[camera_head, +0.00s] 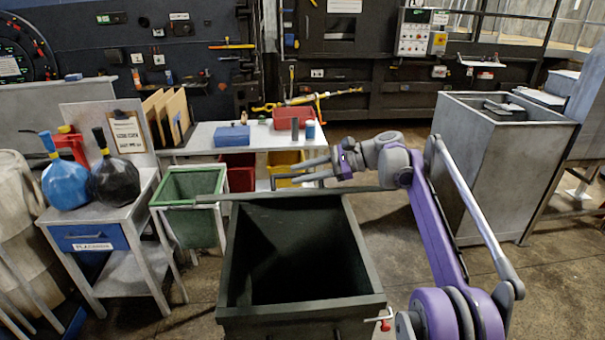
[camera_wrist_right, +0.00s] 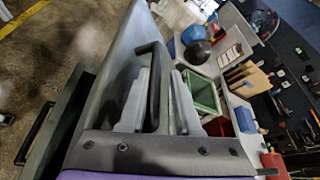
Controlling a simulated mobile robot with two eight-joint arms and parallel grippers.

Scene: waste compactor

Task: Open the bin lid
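The dark green bin (camera_head: 300,322) stands in front of me with its lid open and its dark inside showing. The lid (camera_head: 285,193) is raised at the far side and shows as a thin edge. In the right wrist view, the lid's outer face (camera_wrist_right: 118,62) carries a black handle (camera_wrist_right: 155,85). My right gripper (camera_head: 282,172) is open beyond the lid, on its outer side. In the wrist view its pale fingers (camera_wrist_right: 160,85) are spread with the handle close to the left one; I cannot tell whether they touch. My left gripper is out of view.
A green open container (camera_head: 188,186) stands just left of the bin. A white table with tools (camera_head: 225,140) stands behind. A grey cabinet (camera_head: 490,160) is at the right, and a side table with blue and black bags (camera_head: 100,215) is at the left.

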